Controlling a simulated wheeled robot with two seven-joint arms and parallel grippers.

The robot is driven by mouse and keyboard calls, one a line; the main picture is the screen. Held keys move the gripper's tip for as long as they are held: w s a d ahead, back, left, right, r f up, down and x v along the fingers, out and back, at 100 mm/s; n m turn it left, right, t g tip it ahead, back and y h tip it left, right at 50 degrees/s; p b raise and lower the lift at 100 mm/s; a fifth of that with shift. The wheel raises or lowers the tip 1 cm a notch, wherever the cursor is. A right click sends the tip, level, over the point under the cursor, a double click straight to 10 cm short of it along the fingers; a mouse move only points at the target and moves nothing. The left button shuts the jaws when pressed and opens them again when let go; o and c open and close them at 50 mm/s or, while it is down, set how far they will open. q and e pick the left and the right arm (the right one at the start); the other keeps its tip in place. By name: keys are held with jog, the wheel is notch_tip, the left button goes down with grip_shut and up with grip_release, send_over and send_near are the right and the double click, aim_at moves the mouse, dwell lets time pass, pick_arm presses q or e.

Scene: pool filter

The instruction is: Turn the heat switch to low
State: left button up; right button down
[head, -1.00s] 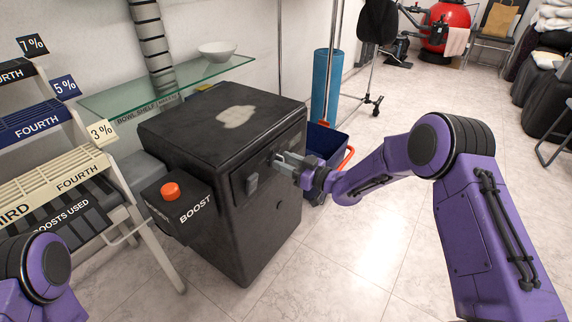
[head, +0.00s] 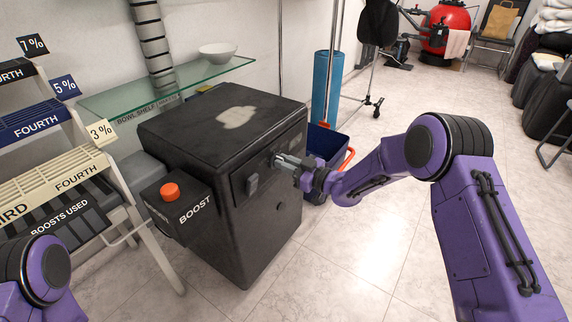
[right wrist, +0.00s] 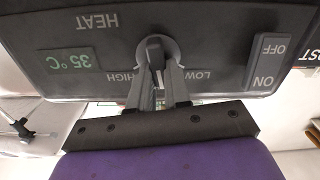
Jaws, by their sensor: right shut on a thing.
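The black heater box (head: 215,215) stands on the floor with a control panel on its right-hand face. In the right wrist view the panel appears upside down, with the heat switch (right wrist: 152,48), a round dark knob, between the words HIGH on the left and LOW on the right. A display (right wrist: 70,62) reads 35 °C. My right gripper (right wrist: 158,72) is shut on the knob; it also shows at the panel in the head view (head: 281,160). The knob's exact pointing direction is partly hidden by the fingers. My left gripper is out of view.
An ON/OFF rocker (right wrist: 268,62) sits beside LOW. A BOOST box (head: 180,212) with an orange button is on the heater's left. A glass shelf (head: 165,88) with a white bowl (head: 217,50) is behind. A blue bin (head: 326,143) stands close behind my right gripper.

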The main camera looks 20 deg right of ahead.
jog(key=shift+s+a+f+n+b, duration=0.1)
jog(key=shift+n+b, duration=0.9)
jog(key=shift+n, duration=0.65)
jog(key=shift+s+a+f+n+b, duration=0.15)
jog(key=shift+n+b, duration=0.85)
jog(key=shift+n, duration=0.7)
jog(key=shift+s+a+f+n+b, duration=0.1)
jog(key=shift+n+b, duration=0.9)
jog(key=shift+n, duration=0.65)
jog(key=shift+d, duration=0.1)
jog(key=c, duration=1.1)
grip_release()
jog(key=p+v, duration=0.1)
jog(key=v, duration=0.9)
jog(key=shift+s+d, duration=0.2)
jog(key=shift+d, duration=0.05)
